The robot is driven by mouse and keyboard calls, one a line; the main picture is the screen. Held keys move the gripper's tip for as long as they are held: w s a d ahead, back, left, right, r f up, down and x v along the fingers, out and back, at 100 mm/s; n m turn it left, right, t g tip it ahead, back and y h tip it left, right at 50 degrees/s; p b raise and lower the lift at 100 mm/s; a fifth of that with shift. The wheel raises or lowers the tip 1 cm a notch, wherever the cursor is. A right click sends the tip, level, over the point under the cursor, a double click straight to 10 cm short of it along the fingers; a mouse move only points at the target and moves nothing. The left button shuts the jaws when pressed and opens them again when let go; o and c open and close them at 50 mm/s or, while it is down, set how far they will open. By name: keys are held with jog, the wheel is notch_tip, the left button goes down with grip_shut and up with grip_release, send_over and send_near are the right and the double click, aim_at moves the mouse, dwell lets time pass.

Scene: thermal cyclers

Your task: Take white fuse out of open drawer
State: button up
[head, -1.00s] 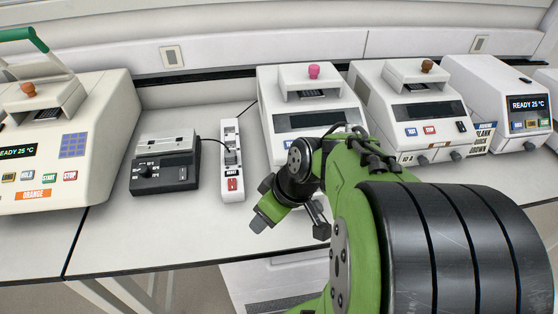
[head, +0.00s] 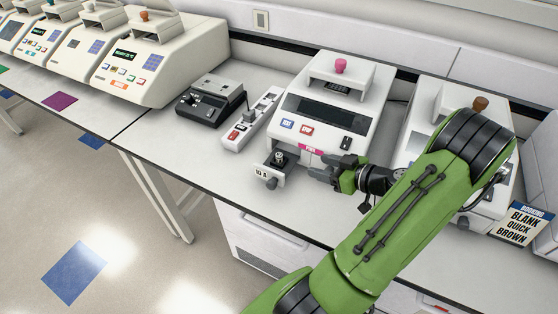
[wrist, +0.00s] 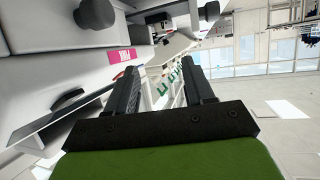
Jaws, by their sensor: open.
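The open drawer (head: 268,177) sticks out of the front of the cycler with the pink knob (head: 340,66). Its front plate reads "10 A" and has a dark round knob. A small piece with a pale top (head: 280,157) stands in the dark inside of the drawer; it is too small to tell for sure whether it is the white fuse. My gripper (head: 332,168) is open and empty, just right of the drawer and in front of the cycler, apart from the drawer. In the wrist view its two dark fingers (wrist: 161,84) stand wide apart with nothing between them.
A pink label (head: 311,148) is on the cycler front, above my gripper. A white power strip (head: 252,118) and a black box (head: 211,101) lie to the left. Another cycler (head: 421,125) stands right, partly behind my arm. The bench edge runs close in front of the drawer.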

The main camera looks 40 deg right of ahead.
aim_at(280, 155)
jog(key=p+x, duration=0.1)
jog(key=x, duration=1.3)
jog(key=shift+w+a+p, duration=0.1)
jog(key=shift+w+p, duration=0.3)
jog(key=shift+w, duration=0.05)
jog(key=shift+s, duration=0.1)
jog(key=shift+c, duration=0.7)
grip_shut()
